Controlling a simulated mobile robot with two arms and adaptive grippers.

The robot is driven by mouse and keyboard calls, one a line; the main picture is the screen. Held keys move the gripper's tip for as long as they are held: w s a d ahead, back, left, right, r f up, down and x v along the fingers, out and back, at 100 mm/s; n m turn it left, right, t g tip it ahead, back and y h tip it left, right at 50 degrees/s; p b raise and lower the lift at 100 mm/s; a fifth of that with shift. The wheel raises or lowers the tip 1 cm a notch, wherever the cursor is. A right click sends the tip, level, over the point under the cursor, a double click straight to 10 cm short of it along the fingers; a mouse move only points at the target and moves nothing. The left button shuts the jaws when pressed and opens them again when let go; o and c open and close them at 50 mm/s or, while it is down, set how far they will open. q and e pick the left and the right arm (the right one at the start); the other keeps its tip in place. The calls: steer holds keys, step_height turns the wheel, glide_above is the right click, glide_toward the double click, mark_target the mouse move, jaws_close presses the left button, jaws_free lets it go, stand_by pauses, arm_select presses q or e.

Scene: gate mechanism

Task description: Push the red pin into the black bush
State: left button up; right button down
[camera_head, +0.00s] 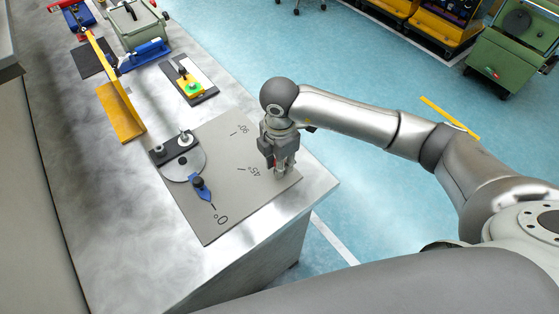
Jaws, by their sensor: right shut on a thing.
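My right gripper (280,168) points down over the right part of the grey plate (228,208), near the "45°" mark. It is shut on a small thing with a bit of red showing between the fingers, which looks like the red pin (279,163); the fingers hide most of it. I cannot tell if its lower end touches the plate. A small black cylinder, which looks like the black bush (198,182), sits on the blue pointer (203,191) near the "0°" mark. The gripper is to the right of it and apart. My left gripper is not in view.
A round grey disc (186,164) with a black bar (174,149) and metal knobs lies on the plate's left. A yellow bracket (122,112), a box with a green button (191,86) and a green case (136,25) stand farther back. The metal table's front left is clear.

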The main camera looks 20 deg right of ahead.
steer(key=shift+f, duration=0.2)
steer(key=c, duration=1.2)
jaws_free()
steer(key=shift+o, duration=0.2)
steer(key=shift+r, duration=0.1)
step_height(320, 180, up, 7)
steer(key=p, duration=0.5)
